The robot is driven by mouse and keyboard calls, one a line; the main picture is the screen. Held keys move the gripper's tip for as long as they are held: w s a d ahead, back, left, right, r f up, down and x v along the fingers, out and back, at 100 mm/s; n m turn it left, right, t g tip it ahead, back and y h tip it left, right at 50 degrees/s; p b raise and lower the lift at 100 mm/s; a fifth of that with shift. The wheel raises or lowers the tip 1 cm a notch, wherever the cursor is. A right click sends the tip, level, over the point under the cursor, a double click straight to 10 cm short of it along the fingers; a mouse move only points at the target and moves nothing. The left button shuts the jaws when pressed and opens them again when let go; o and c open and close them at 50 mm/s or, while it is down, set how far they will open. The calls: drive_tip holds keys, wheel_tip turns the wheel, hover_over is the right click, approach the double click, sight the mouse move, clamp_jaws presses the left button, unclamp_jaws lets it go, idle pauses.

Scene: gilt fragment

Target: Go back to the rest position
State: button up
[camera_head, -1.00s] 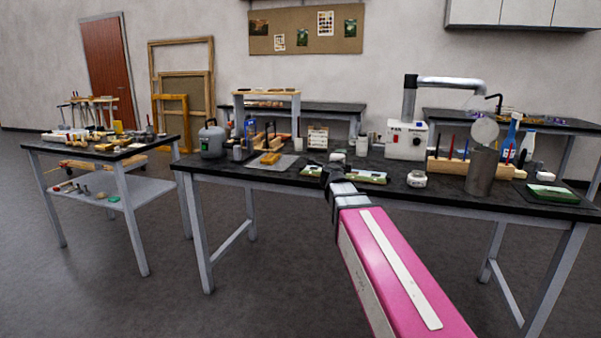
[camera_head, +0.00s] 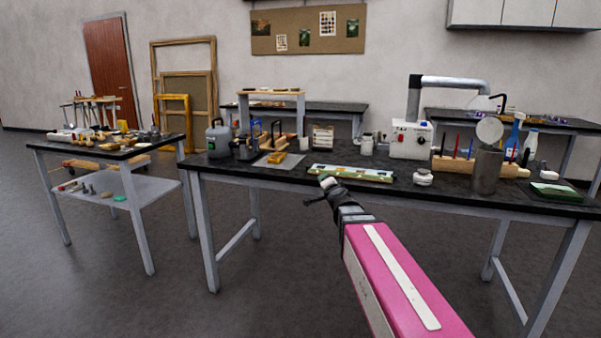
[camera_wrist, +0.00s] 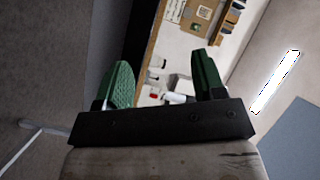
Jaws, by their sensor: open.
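My gripper (camera_head: 322,193) is at the end of my pink arm, in front of the near edge of the dark workbench (camera_head: 450,195) in the head view. In the wrist view my gripper (camera_wrist: 160,85) shows two green fingers spread well apart with nothing held between them. Beyond the fingers the wrist view shows a tilted view of the room, with a pinboard and white wall.
A long green and tan piece (camera_head: 350,173) lies on the bench just behind my gripper. A side table (camera_head: 105,150) holds tools at left. Floor in front is clear.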

drive_tip(key=s+f+n+g+y, duration=0.1)
drive_tip(key=s+f+n+g, duration=0.35)
drive_tip(key=f, duration=0.45)
drive_tip(key=s+f+n+g+y, duration=0.1)
drive_tip(key=s+f+n+g, duration=0.4)
drive_tip(key=f, duration=0.5)
drive_tip(key=s+d+f+g+h, duration=0.2)
drive_tip(key=s+d+f+g, duration=0.1)
drive_tip(key=s, duration=0.5)
drive_tip(key=s+d+f+g+h, duration=0.2)
drive_tip(key=s+d+f+g, duration=0.2)
drive_tip(key=s+d+f, duration=0.2)
wheel_tip(320, 180, down, 2)
drive_tip(key=shift+s+f+n+h, duration=0.15)
drive_tip(key=shift+s+n+h, duration=0.25)
drive_tip(key=shift+s, duration=0.55)
drive_tip(key=shift+a+g, duration=0.1)
drive_tip(key=shift+g, duration=0.15)
